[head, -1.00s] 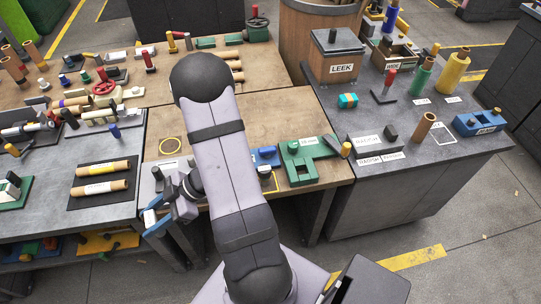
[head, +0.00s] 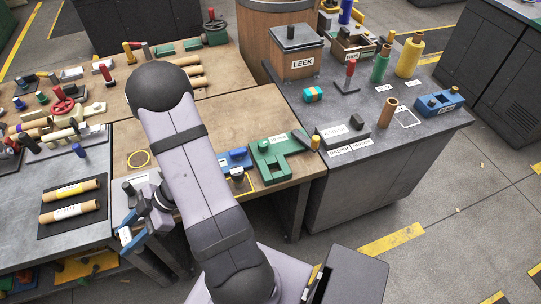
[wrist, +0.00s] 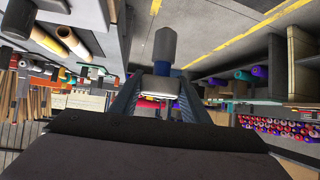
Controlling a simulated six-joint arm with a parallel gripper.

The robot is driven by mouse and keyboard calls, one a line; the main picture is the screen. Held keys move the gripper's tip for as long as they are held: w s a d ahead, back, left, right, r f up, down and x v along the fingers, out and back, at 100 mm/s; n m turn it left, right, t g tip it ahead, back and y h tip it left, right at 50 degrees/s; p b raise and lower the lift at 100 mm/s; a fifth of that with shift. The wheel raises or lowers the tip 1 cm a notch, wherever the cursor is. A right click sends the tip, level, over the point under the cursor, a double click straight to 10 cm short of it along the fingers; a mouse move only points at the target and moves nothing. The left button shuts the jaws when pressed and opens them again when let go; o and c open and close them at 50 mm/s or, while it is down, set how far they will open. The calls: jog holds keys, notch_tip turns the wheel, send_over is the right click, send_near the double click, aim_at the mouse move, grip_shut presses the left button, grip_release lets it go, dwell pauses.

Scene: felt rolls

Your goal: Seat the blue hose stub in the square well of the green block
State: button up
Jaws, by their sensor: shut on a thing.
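The green block (head: 262,150) lies on the wooden table, with a square opening in its top and a white label at its back. My gripper (head: 130,230) hangs at the table's front left edge in the head view, well left of the green block. In the wrist view my gripper (wrist: 158,98) is shut on a blue-grey cylinder with a darker blue end, which looks like the blue hose stub (wrist: 165,48). It sticks out beyond the fingers. In the head view I cannot clearly tell the stub from the fingers.
A grey labelled block (head: 340,133) and a tan tube (head: 387,113) stand on the grey bench to the right. Bare wood lies behind the green block.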

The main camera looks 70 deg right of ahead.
jog(key=w+d+r+m+t+h+p, duration=0.2)
jog(key=d+r+m+h+p, duration=0.15)
jog(key=d, duration=0.45)
jog(key=w+d+r+m+t+h+p, duration=0.25)
jog(key=d+r+m+p, duration=0.2)
jog(key=d, duration=0.35)
jog(key=s+d+r+m+g+h, duration=0.2)
jog(key=d+m+h, duration=0.7)
jog(key=d, duration=0.8)
jog(key=s+d+m+g+h, duration=0.5)
jog(key=s+d+m, duration=0.3)
jog(key=s+d, duration=0.25)
jog(key=s+f+m+g, duration=0.2)
jog(key=s+m+g, duration=0.4)
jog(key=s, duration=0.9)
jog(key=shift+a+m+g+p, duration=0.3)
jog(key=shift+a+m+g, duration=0.1)
jog(key=shift+g, duration=0.25)
jog(key=shift+w, duration=0.1)
